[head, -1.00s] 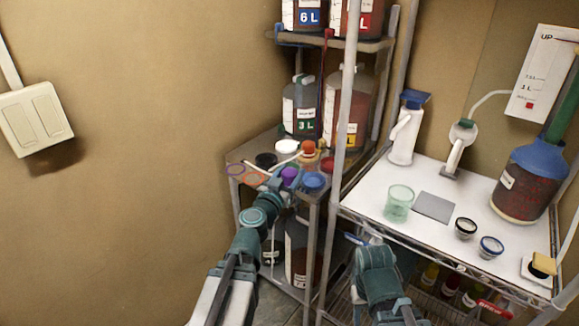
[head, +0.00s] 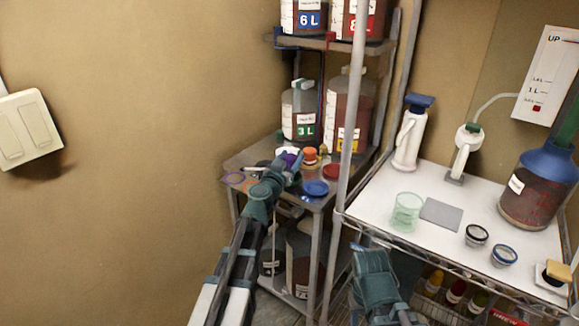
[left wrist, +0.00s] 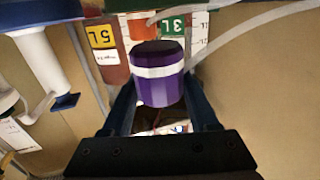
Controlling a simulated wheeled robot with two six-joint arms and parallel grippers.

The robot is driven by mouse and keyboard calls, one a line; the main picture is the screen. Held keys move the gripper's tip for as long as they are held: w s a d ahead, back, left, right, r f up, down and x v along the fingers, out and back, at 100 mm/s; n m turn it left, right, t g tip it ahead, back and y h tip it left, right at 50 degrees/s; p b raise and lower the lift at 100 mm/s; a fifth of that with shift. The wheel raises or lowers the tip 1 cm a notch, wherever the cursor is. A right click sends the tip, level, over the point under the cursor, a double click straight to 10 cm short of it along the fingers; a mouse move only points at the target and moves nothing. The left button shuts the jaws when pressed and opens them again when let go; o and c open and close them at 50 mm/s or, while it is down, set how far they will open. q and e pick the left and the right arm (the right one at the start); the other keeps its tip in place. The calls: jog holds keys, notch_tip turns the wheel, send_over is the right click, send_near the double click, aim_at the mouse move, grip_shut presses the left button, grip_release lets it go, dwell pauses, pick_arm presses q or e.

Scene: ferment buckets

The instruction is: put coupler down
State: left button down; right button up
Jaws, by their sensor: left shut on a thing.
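The coupler, a purple cylinder with a white band and dark top, is between the fingers of my left gripper (left wrist: 162,98) in the left wrist view (left wrist: 160,92). My left gripper (head: 288,162) is shut on it, above the small grey shelf (head: 240,162). The coupler (head: 290,157) is small and partly hidden by the gripper in the head view.
A blue lid (head: 315,188), a red lid (head: 333,171) and an orange-topped piece (head: 311,155) are on the grey shelf. The 3 L bottle (head: 299,112) and a yellow-labelled bottle (head: 346,120) stand behind. A metal post (head: 349,120) separates the white shelf (head: 385,205).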

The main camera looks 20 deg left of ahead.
aim_at(290, 166)
pick_arm(q)
jog(key=f+b, duration=0.2)
jog(key=w+f+b, duration=0.1)
jog(key=f, duration=0.1)
jog(key=shift+a+b, duration=0.2)
jog(key=shift+b, duration=0.15)
jog(key=shift+r, duration=0.15)
jog(key=c, duration=0.6)
grip_release()
jog(key=shift+f, duration=0.2)
jog(key=o, duration=0.4)
jog(key=shift+o, duration=0.2)
jog(key=shift+r, duration=0.1)
